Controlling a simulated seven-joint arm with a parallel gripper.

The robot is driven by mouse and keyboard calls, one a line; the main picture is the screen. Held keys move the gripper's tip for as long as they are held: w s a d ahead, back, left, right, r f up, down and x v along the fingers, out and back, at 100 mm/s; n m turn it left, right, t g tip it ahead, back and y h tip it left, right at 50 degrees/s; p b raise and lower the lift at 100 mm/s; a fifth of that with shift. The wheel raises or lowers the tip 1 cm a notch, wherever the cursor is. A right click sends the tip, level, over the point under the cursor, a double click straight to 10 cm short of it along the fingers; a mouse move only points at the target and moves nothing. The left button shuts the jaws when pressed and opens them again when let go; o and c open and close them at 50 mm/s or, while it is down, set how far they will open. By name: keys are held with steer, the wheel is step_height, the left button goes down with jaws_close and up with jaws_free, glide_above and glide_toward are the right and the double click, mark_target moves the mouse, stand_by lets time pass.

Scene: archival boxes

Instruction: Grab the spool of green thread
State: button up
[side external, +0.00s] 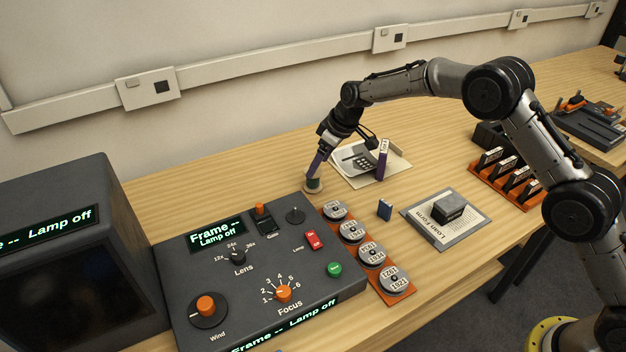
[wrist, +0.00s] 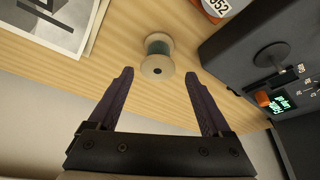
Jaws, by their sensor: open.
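The spool of green thread (wrist: 158,47) stands on the wooden table, with pale wooden flanges and dark green thread between them. In the side external view the spool (side external: 314,186) is near the back right corner of the dark console, partly hidden by my gripper. My gripper (wrist: 158,78) is open, its two dark purple fingers spread wide. In the wrist view the spool lies just beyond the fingertips, roughly midway between them. In the side external view my gripper (side external: 314,172) points down at the spool.
The dark console (side external: 255,262) with knobs stands close by. An orange rack (side external: 368,252) holds several round labelled tins. The table behind the console is clear.

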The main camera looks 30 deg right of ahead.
mark_target(313, 180)
steer(key=shift+x, duration=2.65)
steer(key=shift+s+d+f, duration=0.1)
steer(key=shift+d, duration=0.1)
steer(key=c, duration=1.2)
